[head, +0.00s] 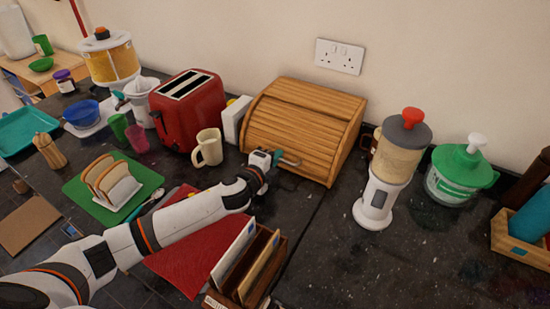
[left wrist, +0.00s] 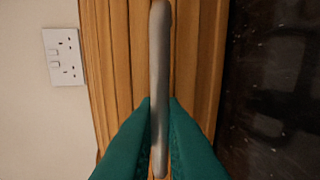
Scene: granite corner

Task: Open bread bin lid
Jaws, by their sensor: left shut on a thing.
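The wooden bread bin (head: 303,130) stands against the wall on the dark counter. Its slatted roll-top lid (head: 290,137) is down over the front. A metal bar handle (head: 291,162) sits low on the lid. My left gripper (head: 278,158) is at this handle, its teal fingers partly hidden by my wrist. In the left wrist view the teal fingers (left wrist: 160,130) are closed on either side of the grey handle (left wrist: 160,70), with the wooden slats (left wrist: 120,60) behind it. My right gripper is not in view.
A red toaster (head: 187,108) and a cream mug (head: 208,148) stand left of the bin. A white dispenser with a red knob (head: 380,190) stands to its right. A letter rack (head: 247,265) is near my left arm. Counter right of the rack is clear.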

